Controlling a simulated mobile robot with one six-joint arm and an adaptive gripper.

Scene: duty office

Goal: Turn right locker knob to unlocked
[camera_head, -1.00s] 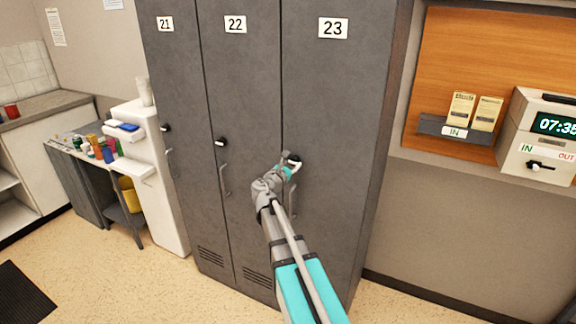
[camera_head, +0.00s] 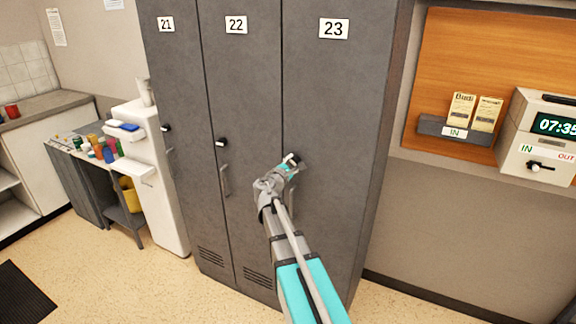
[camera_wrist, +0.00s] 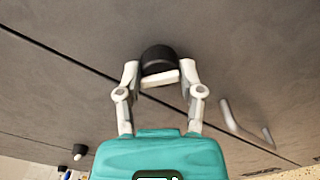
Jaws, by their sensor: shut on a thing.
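The right locker (camera_head: 333,100), grey and numbered 23, has a black knob (camera_wrist: 158,58) with a white grip bar across its front. The knob also shows in the head view, partly hidden by my gripper (camera_head: 287,166). In the wrist view my gripper (camera_wrist: 160,77) has one finger at each end of the white bar, and it is shut on the knob. The bar looks nearly level in the wrist view, tilted slightly. The lock marking cannot be made out.
A vertical handle (camera_head: 293,203) sits below the knob and shows in the wrist view (camera_wrist: 245,128), right of my fingers. Locker 22 (camera_head: 236,90) and its knob (camera_head: 221,143) are to the left. A time clock (camera_head: 537,140) stands on the right.

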